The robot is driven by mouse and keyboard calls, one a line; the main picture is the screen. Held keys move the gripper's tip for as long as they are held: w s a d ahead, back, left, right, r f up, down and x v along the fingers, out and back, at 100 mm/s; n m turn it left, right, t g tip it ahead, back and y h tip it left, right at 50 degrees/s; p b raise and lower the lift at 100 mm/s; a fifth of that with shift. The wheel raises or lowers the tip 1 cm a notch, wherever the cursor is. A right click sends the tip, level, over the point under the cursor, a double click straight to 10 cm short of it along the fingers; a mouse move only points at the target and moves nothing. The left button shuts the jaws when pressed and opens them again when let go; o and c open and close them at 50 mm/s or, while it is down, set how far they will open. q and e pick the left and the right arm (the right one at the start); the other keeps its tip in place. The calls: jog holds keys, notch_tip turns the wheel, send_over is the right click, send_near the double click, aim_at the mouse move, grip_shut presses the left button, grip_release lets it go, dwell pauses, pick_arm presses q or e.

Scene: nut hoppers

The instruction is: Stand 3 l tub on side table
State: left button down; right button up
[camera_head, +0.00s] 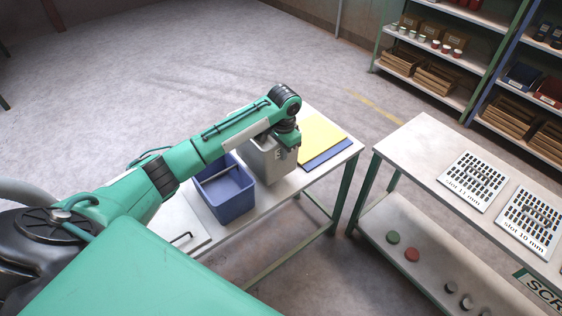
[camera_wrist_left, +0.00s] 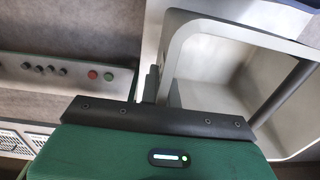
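The grey 3 l tub (camera_head: 271,163), marked with a 3, is upright at the side table (camera_head: 259,211), between a blue bin and flat sheets. I cannot tell whether its base touches the tabletop. My left gripper (camera_head: 290,142) is at the tub's right rim. In the left wrist view, the open tub (camera_wrist_left: 215,62) and its bar handle fill the right side. The left gripper's fingers (camera_wrist_left: 162,88) are close together on either side of the tub's wall, shut on it. Their tips are partly hidden. My right gripper is not in view.
A blue bin (camera_head: 225,190) stands left of the tub. Yellow and blue sheets (camera_head: 323,137) lie to its right. A separate bench (camera_head: 420,150) with slotted plates (camera_head: 473,181) stands right, across a floor gap. Red and green round pieces lie on its lower shelf. Stocked shelving stands behind.

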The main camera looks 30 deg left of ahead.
pick_arm(q)
notch_tip(320, 180, down, 7)
jog(key=p, duration=0.1)
jog(key=shift+r, duration=0.2)
jog(key=shift+d+f, duration=0.1)
jog(key=c, duration=1.7)
grip_release()
jog(key=shift+s, duration=0.1)
notch_tip(320, 180, up, 12)
jog(key=shift+d+r+b, duration=0.15)
jog(key=shift+b, duration=1)
